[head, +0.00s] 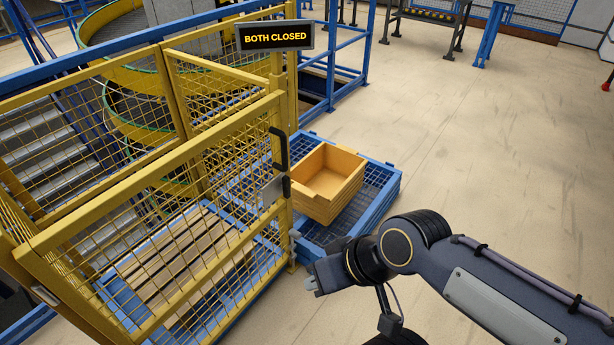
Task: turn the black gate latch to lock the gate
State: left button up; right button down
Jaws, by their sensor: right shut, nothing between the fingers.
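The yellow mesh gate (152,179) stands in the left half of the head view, with a black pull handle (280,150) on its right edge. Just below the handle is a grey latch plate (271,191) with a small black latch (286,187) at its right side. The latch's exact angle is too small to tell. My right gripper (311,284) is shut and empty, below and slightly right of the latch, apart from it. My left gripper is out of view.
A sign (275,37) above the gate reads "BOTH CLOSED". An orange-yellow crate (327,184) sits on a blue frame (387,190) right of the gate. A wooden pallet (180,262) lies behind the mesh. The floor (480,150) at right is clear.

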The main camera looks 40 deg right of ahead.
aim_at(285, 185)
jog(key=z, duration=1.05)
